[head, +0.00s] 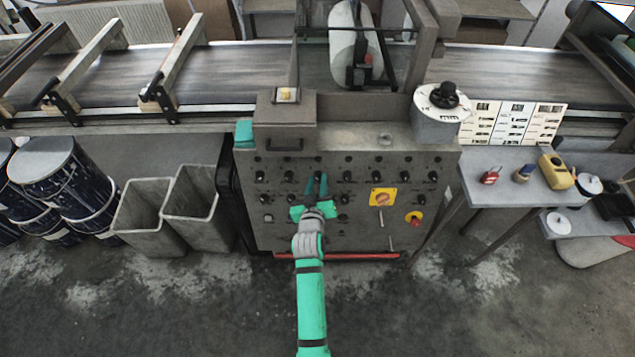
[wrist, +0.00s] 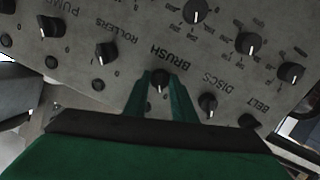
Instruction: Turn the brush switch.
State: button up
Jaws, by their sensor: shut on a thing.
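The brush switch (wrist: 160,80) is a black knob with a white pointer line, under the printed word BRUSH in the wrist view, where the lettering appears upside down. My green gripper (wrist: 160,84) is shut on this knob, one finger on each side of it. In the head view my gripper (head: 317,188) reaches the grey control panel (head: 270,222) at its middle. The fingers partly hide the switch there. The knob's white line runs roughly up and down in the wrist view.
Neighbouring knobs are close: the ROLLERS knob (wrist: 106,52) and the DISCS knob (wrist: 208,102). The panel also has a yellow-backed rotary switch (head: 382,197) and a red stop button (head: 414,218). Grey bins (head: 150,215) stand left, a side table (head: 485,160) right.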

jog(key=o, duration=1.1)
jog(key=shift+c, duration=0.2)
jog(key=shift+s, duration=0.1)
jog(key=d+v, duration=0.1)
jog(key=v, duration=0.9)
jog(key=shift+s+a, duration=0.3)
jog(key=shift+a, duration=0.2)
jog(key=shift+r, duration=0.1)
